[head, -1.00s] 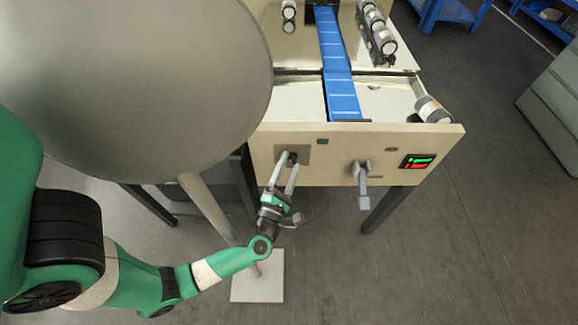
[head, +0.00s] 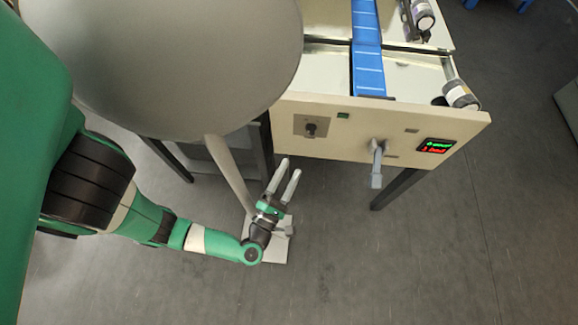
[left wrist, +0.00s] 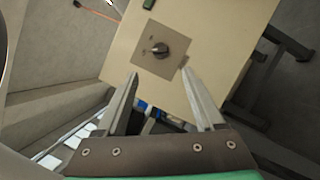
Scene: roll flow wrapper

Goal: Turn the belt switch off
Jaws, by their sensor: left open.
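The belt switch (head: 310,129) is a dark rotary knob on a grey square plate at the left of the cream front panel (head: 345,148). It also shows in the left wrist view (left wrist: 160,49), with its plate around it and nothing touching it. My left gripper (head: 287,176) is open and empty, below and a little left of the switch, apart from the panel. In the left wrist view the two fingers (left wrist: 160,84) stand apart, with the knob beyond them. I cannot read the labels on the plate. My right gripper is not in view.
A grey lever handle (head: 376,165) sticks out of the panel to the right of the switch. A lit display (head: 436,146) sits at the panel's right end. A large grey round table (head: 165,60) covers the upper left. The blue belt (head: 368,60) runs behind the panel.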

